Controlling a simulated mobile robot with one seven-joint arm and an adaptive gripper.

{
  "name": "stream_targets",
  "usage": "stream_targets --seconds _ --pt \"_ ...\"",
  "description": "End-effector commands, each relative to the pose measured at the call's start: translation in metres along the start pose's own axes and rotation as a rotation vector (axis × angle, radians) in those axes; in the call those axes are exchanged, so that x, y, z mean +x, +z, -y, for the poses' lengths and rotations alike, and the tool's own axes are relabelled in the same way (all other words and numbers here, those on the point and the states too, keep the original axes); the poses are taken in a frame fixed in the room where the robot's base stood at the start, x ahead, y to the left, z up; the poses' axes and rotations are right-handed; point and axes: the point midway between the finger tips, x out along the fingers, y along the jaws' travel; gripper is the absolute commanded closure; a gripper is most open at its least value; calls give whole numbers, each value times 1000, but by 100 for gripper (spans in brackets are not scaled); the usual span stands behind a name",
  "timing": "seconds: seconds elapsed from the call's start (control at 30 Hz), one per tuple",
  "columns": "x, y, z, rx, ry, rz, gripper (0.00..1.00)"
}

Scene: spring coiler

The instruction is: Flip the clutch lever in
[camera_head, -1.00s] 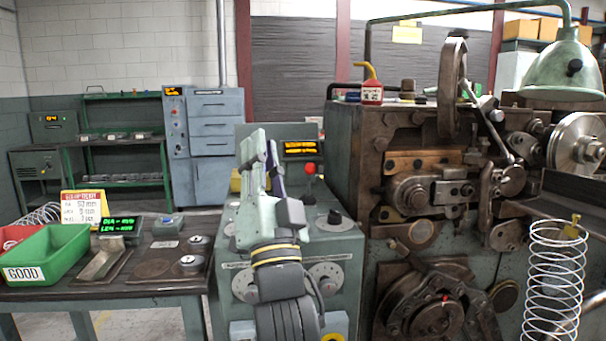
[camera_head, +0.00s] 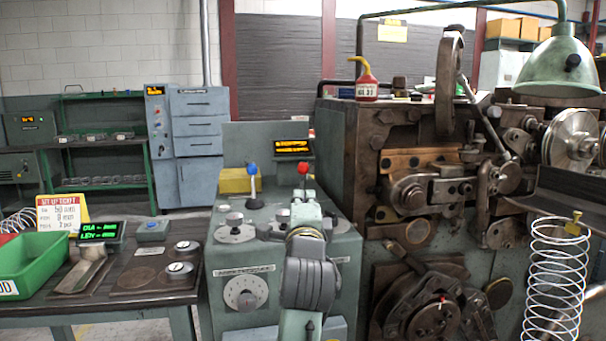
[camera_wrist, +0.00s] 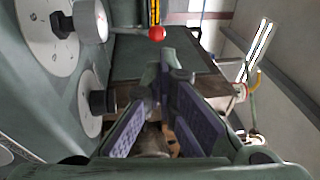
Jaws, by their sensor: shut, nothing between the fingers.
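Two levers stand on top of the grey-green control cabinet: one with a red ball knob (camera_head: 303,168) and one with a blue ball knob (camera_head: 252,170). No label shows which is the clutch lever. My gripper (camera_head: 304,203) is in front of the red-knobbed lever and hides its lower part. In the wrist view, the red knob (camera_wrist: 157,33) shows beyond and to the side of the fingertips, apart from them. My gripper (camera_wrist: 167,68) with its purple pads is shut on nothing.
Round dials (camera_head: 245,293) sit on the cabinet front. The large coiler machine (camera_head: 340,140) stands close on the right, with a wire spring (camera_head: 556,275) before it. A bench with a green bin (camera_head: 35,265) is on the left. A red oil bottle (camera_head: 366,88) stands on the machine.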

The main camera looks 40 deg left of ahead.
Motion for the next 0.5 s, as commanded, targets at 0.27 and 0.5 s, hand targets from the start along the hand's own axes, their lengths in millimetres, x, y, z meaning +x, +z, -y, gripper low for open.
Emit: stream_targets --seconds 0.27,0.5 --pt "51 0 4 0 4 0 100" --pt "100 0 4 -1 3 0 100"
